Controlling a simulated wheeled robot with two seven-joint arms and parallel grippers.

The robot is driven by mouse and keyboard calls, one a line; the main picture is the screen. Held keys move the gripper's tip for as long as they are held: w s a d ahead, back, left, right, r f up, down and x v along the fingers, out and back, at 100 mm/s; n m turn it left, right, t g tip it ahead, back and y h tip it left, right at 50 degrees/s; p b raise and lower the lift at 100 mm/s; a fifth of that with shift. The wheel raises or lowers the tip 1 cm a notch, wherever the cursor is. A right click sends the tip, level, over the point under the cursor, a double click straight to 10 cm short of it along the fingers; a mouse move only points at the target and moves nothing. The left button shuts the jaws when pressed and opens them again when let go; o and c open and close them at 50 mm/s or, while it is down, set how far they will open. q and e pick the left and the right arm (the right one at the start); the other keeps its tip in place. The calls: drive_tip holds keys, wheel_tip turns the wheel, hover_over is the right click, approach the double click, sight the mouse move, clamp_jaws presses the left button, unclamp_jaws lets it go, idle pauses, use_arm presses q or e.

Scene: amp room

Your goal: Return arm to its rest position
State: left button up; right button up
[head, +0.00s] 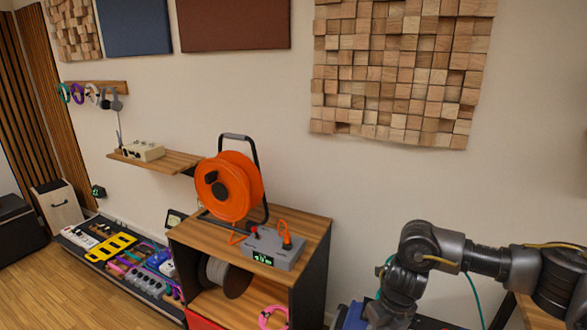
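My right arm (465,256) comes in from the right edge. It bends at a dark grey joint and runs down to the bottom edge of the head view. Its lower end is cut off there, so the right gripper's fingers do not show. My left arm and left gripper are not in the picture.
A wooden cabinet (190,232) bears an orange cable reel (238,190) and a grey box (272,250) with a green display. A wall shelf (180,160) holds a beige device (143,151). A low pedal rack (75,240) stands left. Wooden floor is clear at lower left.

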drive_tip(key=s+a+m+t+y, duration=0.2)
drive_tip(key=s+a+m+y, duration=0.15)
drive_tip(key=a, duration=0.45)
drive_tip(key=s+a+m+t+y, duration=0.25)
drive_tip(key=a+m, duration=0.25)
drive_tip(key=a, duration=0.3)
drive_tip(key=s+a+m+t+y, duration=0.15)
drive_tip(key=s+a+m, duration=0.25)
drive_tip(key=a, duration=0.4)
drive_tip(key=s+d+f+m+t+h, duration=0.1)
drive_tip(key=s+d+f+m+h, duration=0.1)
drive_tip(key=d+m, duration=0.45)
drive_tip(key=s+d+f+m+t+h, duration=0.1)
drive_tip(key=d+f+m+h, duration=0.1)
drive_tip(key=d+m, duration=0.5)
drive_tip(key=s+d+f+m+g+h, duration=0.2)
drive_tip(key=s+d+f+m+g, duration=0.1)
drive_tip(key=s+d+m, duration=0.4)
drive_tip(key=s+d+f+m+g+h, duration=0.25)
drive_tip(key=s+d+m, duration=0.25)
drive_tip(key=s+d, duration=0.3)
wheel_tip(320, 180, down, 27)
drive_tip(key=s+a, duration=0.1)
drive_tip(key=s, duration=0.2)
drive_tip(key=s+d+f+g, duration=0.2)
drive_tip(key=s+d+f, duration=0.1)
drive_tip(key=s+f, duration=1.2)
drive_tip(key=shift+s+f+n, duration=0.2)
drive_tip(key=shift+s+n, duration=0.1)
drive_tip(key=shift+s, duration=0.05)
